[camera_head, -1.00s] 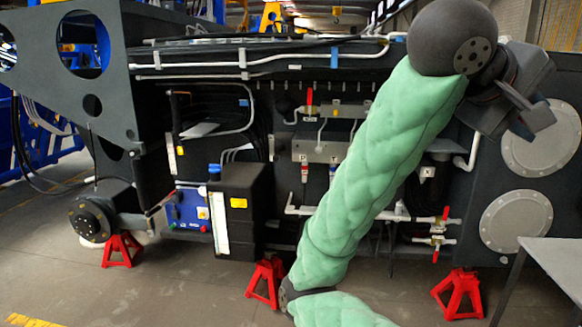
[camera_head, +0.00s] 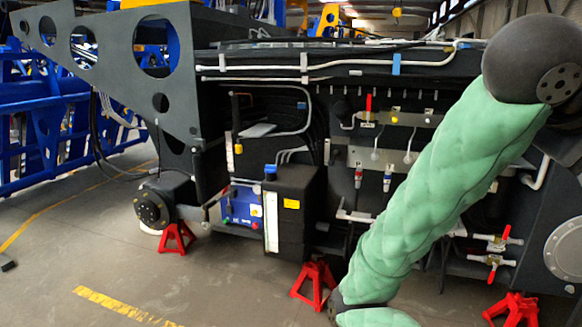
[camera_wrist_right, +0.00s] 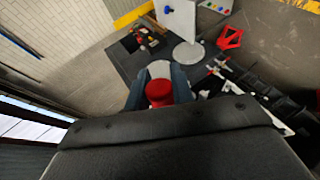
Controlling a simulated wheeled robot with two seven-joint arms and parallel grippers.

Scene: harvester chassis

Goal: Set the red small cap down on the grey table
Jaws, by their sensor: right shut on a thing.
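The red small cap (camera_wrist_right: 159,92) is in the right wrist view, between the fingers of my right gripper (camera_wrist_right: 161,88), which is shut on it. In the head view my green-sleeved right arm crosses the right side; its gripper and the cap are not visible there. My left gripper is in neither view.
The dark harvester chassis (camera_head: 225,70) stands on red jack stands (camera_head: 315,285). A black tank (camera_head: 290,215) and red-handled valves (camera_head: 497,240) are on its side. A blue frame (camera_head: 50,120) stands at the left. Floor (camera_head: 90,265) is open at the front left.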

